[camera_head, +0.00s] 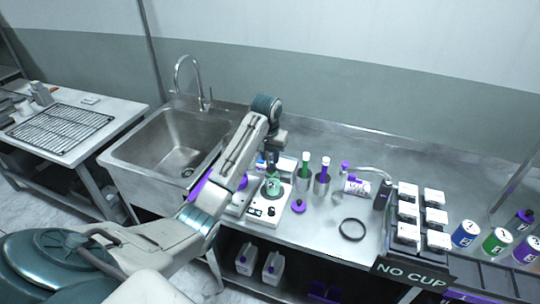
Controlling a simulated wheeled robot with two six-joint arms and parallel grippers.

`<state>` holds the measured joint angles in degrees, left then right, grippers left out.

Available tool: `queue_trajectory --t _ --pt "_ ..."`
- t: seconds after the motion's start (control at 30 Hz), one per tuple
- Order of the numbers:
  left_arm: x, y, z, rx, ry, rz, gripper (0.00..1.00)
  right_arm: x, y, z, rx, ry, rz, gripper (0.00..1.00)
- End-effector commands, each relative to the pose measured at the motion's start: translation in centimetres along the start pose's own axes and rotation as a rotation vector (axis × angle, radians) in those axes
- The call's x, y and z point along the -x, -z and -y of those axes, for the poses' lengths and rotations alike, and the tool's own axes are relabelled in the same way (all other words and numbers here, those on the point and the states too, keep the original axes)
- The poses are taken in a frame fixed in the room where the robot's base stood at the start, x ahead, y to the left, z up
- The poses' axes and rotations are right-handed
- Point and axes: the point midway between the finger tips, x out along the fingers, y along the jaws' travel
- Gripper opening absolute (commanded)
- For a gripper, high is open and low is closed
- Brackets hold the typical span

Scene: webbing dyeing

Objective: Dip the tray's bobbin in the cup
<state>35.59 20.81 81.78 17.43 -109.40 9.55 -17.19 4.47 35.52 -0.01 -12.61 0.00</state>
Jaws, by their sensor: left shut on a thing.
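My left gripper (272,163) points down over a small cup (273,187) with green in it. The cup stands on a white hotplate-like device (267,210) with dark knobs. The gripper is shut on what seems to be the bobbin, which is mostly hidden by the fingers and the cup's rim. I cannot tell how deep it sits in the cup. A pale tray (287,164) lies just behind the cup, partly covered by my arm; no bobbin can be made out on it. My right gripper is not in view.
A sink (178,140) lies left of my arm. Right of the hotplate stand metal holders with a green tube (305,165) and a purple tube (325,172). The front counter middle is clear.

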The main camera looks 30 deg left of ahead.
Motion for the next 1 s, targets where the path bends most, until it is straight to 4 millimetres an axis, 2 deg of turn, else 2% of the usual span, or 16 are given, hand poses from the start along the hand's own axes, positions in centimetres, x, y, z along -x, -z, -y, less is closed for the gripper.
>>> queue_trajectory --t 0.33,0.7,1.0 --pt "0.5 0.1 0.0 0.000 0.000 -0.002 0.00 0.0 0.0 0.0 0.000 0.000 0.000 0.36" --pt "3.8 0.6 0.0 0.000 0.001 -0.002 0.00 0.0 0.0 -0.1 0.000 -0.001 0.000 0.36" --pt "4.0 0.6 0.0 0.000 0.000 -0.001 0.00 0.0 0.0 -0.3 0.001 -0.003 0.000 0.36"
